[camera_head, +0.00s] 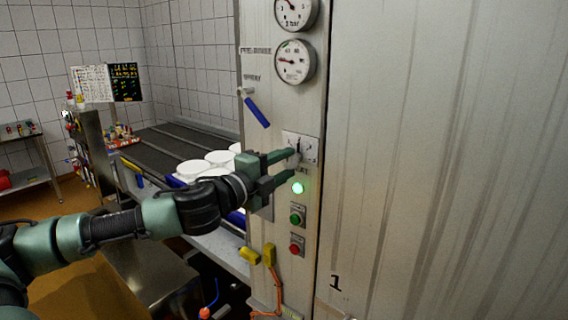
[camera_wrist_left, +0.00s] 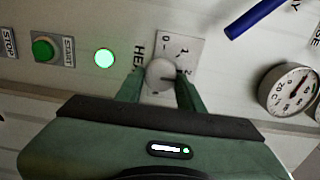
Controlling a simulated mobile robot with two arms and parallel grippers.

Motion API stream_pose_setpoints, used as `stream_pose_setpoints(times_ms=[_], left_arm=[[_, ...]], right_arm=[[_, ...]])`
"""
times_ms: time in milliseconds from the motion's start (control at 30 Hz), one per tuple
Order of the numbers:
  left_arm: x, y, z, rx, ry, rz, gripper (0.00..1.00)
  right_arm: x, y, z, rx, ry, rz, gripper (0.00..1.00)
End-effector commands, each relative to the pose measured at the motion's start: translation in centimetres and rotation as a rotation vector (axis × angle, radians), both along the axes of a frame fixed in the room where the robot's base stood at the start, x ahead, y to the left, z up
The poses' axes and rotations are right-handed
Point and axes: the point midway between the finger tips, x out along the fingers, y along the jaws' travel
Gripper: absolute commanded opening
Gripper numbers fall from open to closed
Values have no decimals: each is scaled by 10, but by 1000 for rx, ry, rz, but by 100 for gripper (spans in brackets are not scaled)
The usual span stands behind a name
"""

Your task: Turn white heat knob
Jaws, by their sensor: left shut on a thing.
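The white heat knob (camera_wrist_left: 160,74) sits on a pale plate (camera_wrist_left: 184,53) marked "0" and "1", beside lettering that begins "HE". My left gripper (camera_wrist_left: 160,92) is shut on the knob, with one green finger on each side of it. In the head view, my left gripper (camera_head: 293,164) reaches the switch plate (camera_head: 311,149) on the steel panel from the left. The fingers hide most of the knob there. The knob's exact pointing direction is hard to tell. My right gripper is in neither view.
Below the knob are a lit green lamp (camera_head: 298,188), a green button (camera_head: 296,214) and a red button (camera_head: 295,245). Above are a blue lever (camera_head: 257,112) and two round gauges, the lower one (camera_head: 295,62) nearer. White moulds (camera_head: 194,169) stand behind my left arm.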

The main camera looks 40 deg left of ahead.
Motion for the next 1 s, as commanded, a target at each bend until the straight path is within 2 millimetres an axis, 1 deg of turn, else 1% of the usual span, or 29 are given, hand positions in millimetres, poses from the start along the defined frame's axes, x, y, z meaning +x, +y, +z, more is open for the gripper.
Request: stream_pose_setpoints(times_ms=[467, 500, 533, 567, 867, 1000], left_arm=[[0, 0, 1, 12, -3, 0, 0], [0, 0, 1, 11, -3, 0, 49], [0, 0, 1, 11, -3, 0, 57], [0, 0, 1, 11, -3, 0, 58], [0, 0, 0, 11, -1, 0, 58], [-4, 2, -3, 13, -2, 2, 58]], right_arm=[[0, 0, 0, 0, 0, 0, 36], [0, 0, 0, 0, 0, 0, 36], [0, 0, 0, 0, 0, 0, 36], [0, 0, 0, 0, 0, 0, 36], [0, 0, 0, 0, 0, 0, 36], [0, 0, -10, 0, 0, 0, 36]])
